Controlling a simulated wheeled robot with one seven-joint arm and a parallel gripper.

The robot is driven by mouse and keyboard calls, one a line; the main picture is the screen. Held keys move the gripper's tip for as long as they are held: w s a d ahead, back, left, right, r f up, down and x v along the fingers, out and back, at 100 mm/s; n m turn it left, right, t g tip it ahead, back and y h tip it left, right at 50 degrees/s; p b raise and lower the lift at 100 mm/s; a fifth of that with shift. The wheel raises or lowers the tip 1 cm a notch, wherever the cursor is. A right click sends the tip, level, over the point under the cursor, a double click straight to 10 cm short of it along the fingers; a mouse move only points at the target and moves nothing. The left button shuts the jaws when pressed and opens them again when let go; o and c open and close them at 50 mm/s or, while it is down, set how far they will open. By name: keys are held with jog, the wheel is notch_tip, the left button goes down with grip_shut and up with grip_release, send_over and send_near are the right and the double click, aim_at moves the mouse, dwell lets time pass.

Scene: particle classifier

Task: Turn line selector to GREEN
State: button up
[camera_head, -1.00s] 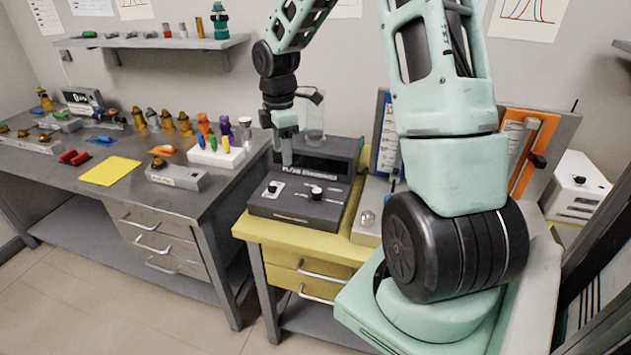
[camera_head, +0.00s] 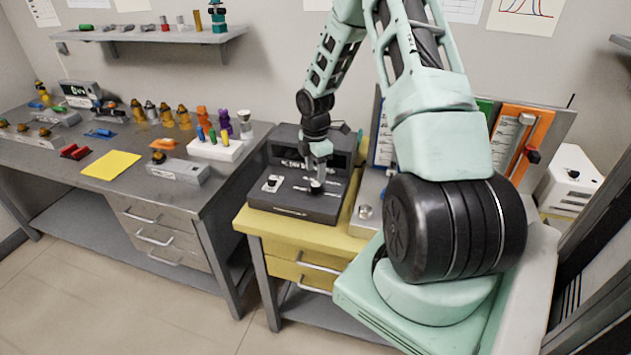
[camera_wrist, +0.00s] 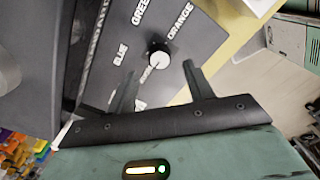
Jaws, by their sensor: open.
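The line selector is a small black round knob (camera_wrist: 158,52) with a white mark, on a dark panel (camera_wrist: 110,55). The labels BLUE, GREEN and ORANGE surround it in the wrist view. The white mark appears to point toward my gripper, away from GREEN and ORANGE. My gripper (camera_wrist: 158,82) is open and empty. Its two fingers reach toward the knob, with their tips just short of it or beside it; contact is unclear. In the head view my gripper (camera_head: 318,178) is low over the right part of the dark console (camera_head: 290,203), largely hiding the knob.
The console stands on a yellow bench (camera_head: 285,232). A light knob plate (camera_head: 272,184) is at its left, and its raised back housing stands behind my gripper. A grey plate with a metal button (camera_head: 365,212) is to the right. A grey table (camera_head: 125,188) with fixtures is at the left.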

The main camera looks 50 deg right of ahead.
aim_at(315, 184)
jog(key=shift+f+p, duration=0.3)
jog(key=shift+f, duration=2.35)
jog(key=c, duration=1)
